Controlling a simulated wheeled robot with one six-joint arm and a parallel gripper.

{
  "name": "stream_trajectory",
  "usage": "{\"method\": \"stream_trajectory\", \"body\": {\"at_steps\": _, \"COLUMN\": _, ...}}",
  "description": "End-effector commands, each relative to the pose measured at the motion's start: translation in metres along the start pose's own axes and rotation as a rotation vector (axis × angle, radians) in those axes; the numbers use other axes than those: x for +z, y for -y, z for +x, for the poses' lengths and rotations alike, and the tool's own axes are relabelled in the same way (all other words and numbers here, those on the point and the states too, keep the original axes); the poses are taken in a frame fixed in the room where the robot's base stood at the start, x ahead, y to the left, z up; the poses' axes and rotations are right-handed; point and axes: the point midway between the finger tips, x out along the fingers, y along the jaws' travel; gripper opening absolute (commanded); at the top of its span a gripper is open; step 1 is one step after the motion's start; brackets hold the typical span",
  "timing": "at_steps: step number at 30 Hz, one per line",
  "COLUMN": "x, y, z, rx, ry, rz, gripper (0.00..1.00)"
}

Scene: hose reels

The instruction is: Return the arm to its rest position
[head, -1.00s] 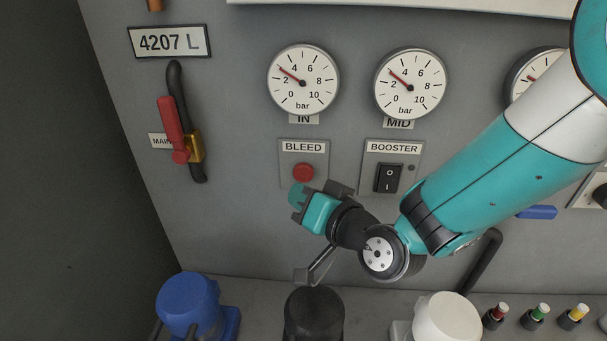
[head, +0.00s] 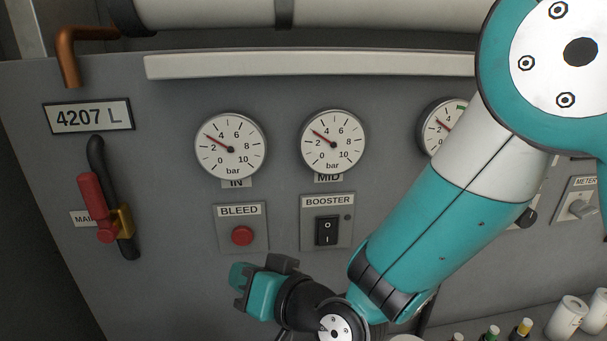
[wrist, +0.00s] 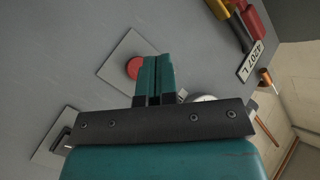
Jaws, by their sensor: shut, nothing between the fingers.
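My gripper (head: 240,287) is at the lower middle of the head view, in front of the panel and just below the BLEED plate. In the wrist view my gripper (wrist: 153,75) has its two teal fingers together with nothing between them. The red BLEED button (head: 242,236) is above the gripper in the head view. It also shows in the wrist view (wrist: 133,67), beside the fingertips. I cannot tell the exact gap between fingers and panel. My arm reaches in from the upper right.
Dials (head: 231,146) and (head: 333,142) hang above the BOOSTER switch (head: 327,231). The red-handled MAIN valve (head: 97,205) and the 4207 L plate (head: 88,116) are at left. White cylinders (head: 567,317) and small bottles (head: 524,328) stand on the ledge at lower right.

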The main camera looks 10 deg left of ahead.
Motion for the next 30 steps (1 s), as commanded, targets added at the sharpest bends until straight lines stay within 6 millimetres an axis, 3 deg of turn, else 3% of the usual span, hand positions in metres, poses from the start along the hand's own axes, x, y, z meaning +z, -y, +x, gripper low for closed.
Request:
{"method": "stream_trajectory", "body": {"at_steps": 5, "x": -0.035, "y": -0.004, "z": -0.041, "rx": 0.058, "ry": 0.179, "rz": -0.046, "gripper": 0.00}}
{"method": "stream_trajectory", "body": {"at_steps": 10, "x": -0.052, "y": -0.012, "z": -0.114, "rx": 0.156, "ry": 0.433, "rz": -0.091, "gripper": 0.00}}
{"method": "stream_trajectory", "body": {"at_steps": 18, "x": -0.044, "y": -0.015, "z": -0.252, "rx": 0.333, "ry": 0.812, "rz": -0.097, "gripper": 0.00}}
{"method": "stream_trajectory", "body": {"at_steps": 21, "x": -0.037, "y": -0.013, "z": -0.287, "rx": 0.379, "ry": 0.906, "rz": -0.083, "gripper": 0.00}}
{"method": "stream_trajectory", "body": {"at_steps": 25, "x": -0.032, "y": -0.010, "z": -0.312, "rx": 0.408, "ry": 0.974, "rz": -0.070, "gripper": 0.00}}
{"method": "stream_trajectory", "body": {"at_steps": 30, "x": -0.030, "y": -0.009, "z": -0.318, "rx": 0.414, "ry": 0.994, "rz": -0.066, "gripper": 0.00}}
